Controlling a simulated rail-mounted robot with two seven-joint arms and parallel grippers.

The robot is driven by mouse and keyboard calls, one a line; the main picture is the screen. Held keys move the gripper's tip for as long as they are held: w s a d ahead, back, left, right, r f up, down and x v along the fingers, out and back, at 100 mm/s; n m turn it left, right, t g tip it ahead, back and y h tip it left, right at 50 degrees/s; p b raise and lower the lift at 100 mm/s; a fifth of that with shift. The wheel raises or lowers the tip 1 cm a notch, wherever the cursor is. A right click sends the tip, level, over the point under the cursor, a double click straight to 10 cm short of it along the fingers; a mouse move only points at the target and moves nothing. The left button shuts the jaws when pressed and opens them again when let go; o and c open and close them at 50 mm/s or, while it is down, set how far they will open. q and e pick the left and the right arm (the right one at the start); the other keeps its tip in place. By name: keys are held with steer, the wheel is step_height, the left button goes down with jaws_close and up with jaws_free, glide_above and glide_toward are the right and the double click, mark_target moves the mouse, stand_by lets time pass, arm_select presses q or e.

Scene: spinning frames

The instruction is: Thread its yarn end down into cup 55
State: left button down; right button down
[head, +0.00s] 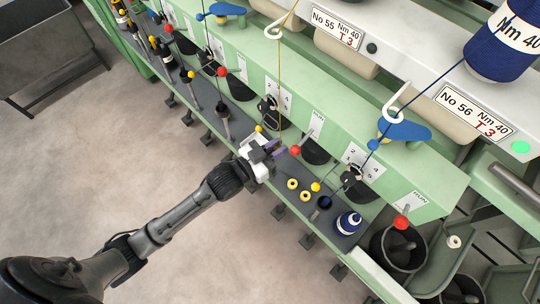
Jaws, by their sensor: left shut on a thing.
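My left gripper (273,150) is shut at the front ledge of the green machine, below the sign for No 55 (338,28). An olive-yellow yarn (280,85) hangs from a white hook (274,31) straight down to its fingertips. The yarn end itself is too small to make out at the fingers. A dark fitting (268,108) sits just behind the gripper, and a dark rounded opening (316,152) lies to its right. I cannot tell which of these is cup 55. My right gripper is not in view.
Red-knobbed levers (295,150) stick out close to the gripper. Yellow rings (292,184) and a blue bobbin (349,222) lie on the dark ledge to the right. A blue yarn (430,85) runs to position 56 (474,112).

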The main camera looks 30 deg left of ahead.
arm_select(q)
steer(key=w, duration=0.1)
steer(key=w+b, duration=0.1)
steer(key=w+f+b, duration=0.1)
steer(key=shift+d, duration=0.35)
steer(key=shift+w+a, duration=0.3)
steer(key=shift+a, duration=0.6)
steer(key=shift+w+a, duration=0.25)
steer(key=shift+a, duration=0.65)
steer(key=shift+w+a, duration=0.3)
steer(key=shift+a, duration=0.6)
